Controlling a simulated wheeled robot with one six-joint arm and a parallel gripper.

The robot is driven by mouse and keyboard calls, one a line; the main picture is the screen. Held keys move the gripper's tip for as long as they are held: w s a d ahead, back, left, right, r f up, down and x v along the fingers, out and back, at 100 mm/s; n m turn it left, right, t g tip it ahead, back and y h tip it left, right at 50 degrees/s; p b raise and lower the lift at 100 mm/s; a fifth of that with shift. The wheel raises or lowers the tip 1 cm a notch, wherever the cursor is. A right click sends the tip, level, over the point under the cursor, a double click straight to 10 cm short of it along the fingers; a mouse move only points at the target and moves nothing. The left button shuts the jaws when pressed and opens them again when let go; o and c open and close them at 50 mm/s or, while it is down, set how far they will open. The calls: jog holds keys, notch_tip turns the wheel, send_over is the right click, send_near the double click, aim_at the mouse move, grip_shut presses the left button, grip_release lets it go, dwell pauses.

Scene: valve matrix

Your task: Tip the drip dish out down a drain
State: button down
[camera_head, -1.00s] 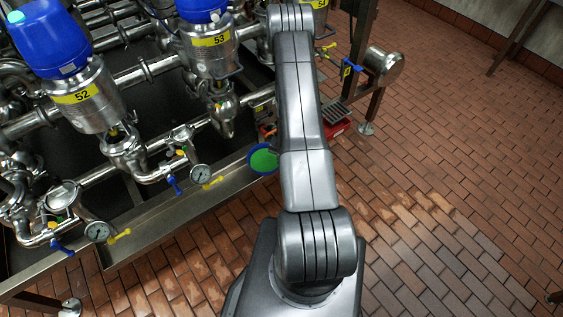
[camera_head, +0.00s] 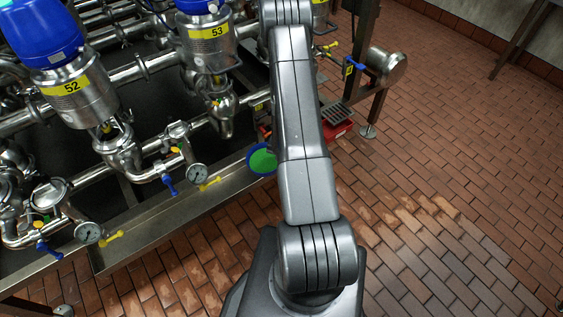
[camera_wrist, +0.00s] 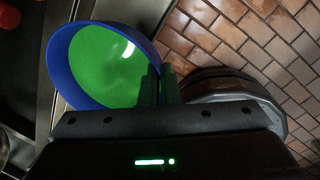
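The drip dish is a round blue bowl with bright green liquid in it. It shows in the head view (camera_head: 261,160) left of my arm, by the edge of the steel tray under the pipes. In the wrist view the dish (camera_wrist: 62,80) fills the upper left. My gripper (camera_wrist: 160,84) has its two dark fingers close together at the dish's right rim, and they look shut on it. The green liquid is still inside. In the head view my arm hides the gripper. A dark slatted grate (camera_head: 337,114) lies beyond the dish; I cannot tell whether it is a drain.
A red object (camera_head: 338,131) lies beside the grate, near a metal post. Numbered valves with blue tops, pipes and gauges (camera_head: 196,174) crowd the left above the steel tray (camera_head: 165,222). The brick floor (camera_head: 460,170) on the right is open, with a wet-looking patch.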

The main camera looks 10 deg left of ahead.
jog(key=shift+s+a+r+t+h+b, duration=0.1)
jog(key=shift+r+t+h+b, duration=0.35)
jog(key=shift+b, duration=2.45)
jog(key=shift+s+a+r+t+h+b, duration=0.1)
jog(key=shift+r+t+h+b, duration=0.4)
jog(key=shift+b, duration=1.3)
jog(key=shift+s+a+r+t+h+b, duration=0.1)
jog(key=shift+r+t+h+b, duration=0.35)
jog(key=shift+b, duration=1.3)
jog(key=shift+s+a+r+t+h+b, duration=0.25)
jog(key=shift+r+t+b, duration=0.1)
jog(key=shift+b, duration=0.7)
jog(key=shift+s+a+r+t+h+b, duration=0.15)
jog(key=shift+r+t+h+b, duration=0.15)
jog(key=shift+b, duration=0.7)
jog(key=shift+s+a+r+n+t+b, duration=0.15)
jog(key=shift+r+n+t+b, duration=0.15)
jog(key=shift+b, duration=0.35)
jog(key=shift+s+a+r+t+h+b, duration=0.5)
jog(key=shift+t+h+b, duration=0.35)
jog(key=shift+b, duration=0.6)
jog(key=shift+s+a+r+n+t+h+b, duration=0.15)
jog(key=shift+s+a+r+t+h+b, duration=0.15)
jog(key=shift+s+a+t+h+b, duration=0.55)
jog(key=shift+s+a+r+n+t+h+b, duration=0.2)
jog(key=shift+s+a+t+h+b, duration=0.3)
jog(key=shift+s+t+h+b, duration=0.4)
jog(key=shift+w+t, duration=0.15)
jog(key=shift+t, duration=0.1)
